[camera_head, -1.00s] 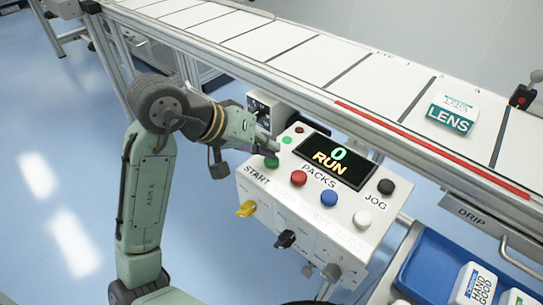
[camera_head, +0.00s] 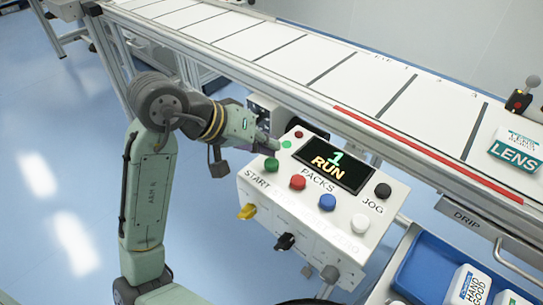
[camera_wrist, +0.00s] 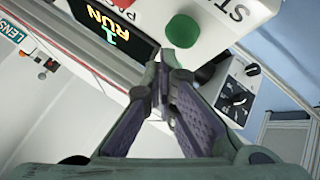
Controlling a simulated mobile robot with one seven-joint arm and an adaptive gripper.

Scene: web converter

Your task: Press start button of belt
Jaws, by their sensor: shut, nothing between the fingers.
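The white control box (camera_head: 315,215) carries a green button (camera_head: 271,165) above the printed word START, at its upper left. The green button also shows in the wrist view (camera_wrist: 183,31), just beyond my fingertips. The display (camera_head: 327,162) reads 1 and RUN. My gripper (camera_head: 273,146) is shut and empty, just behind and above the green button, and appears apart from it. The belt (camera_head: 310,55) runs behind the box, with a LENS pack (camera_head: 515,150) at the right.
Red (camera_head: 298,182), blue (camera_head: 328,201), white (camera_head: 360,223) and black (camera_head: 383,191) buttons share the panel. Yellow (camera_head: 247,211) and black (camera_head: 285,241) knobs stick out of its front. A blue tray (camera_head: 420,270) with packs stands at lower right. The floor left of the box is clear.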

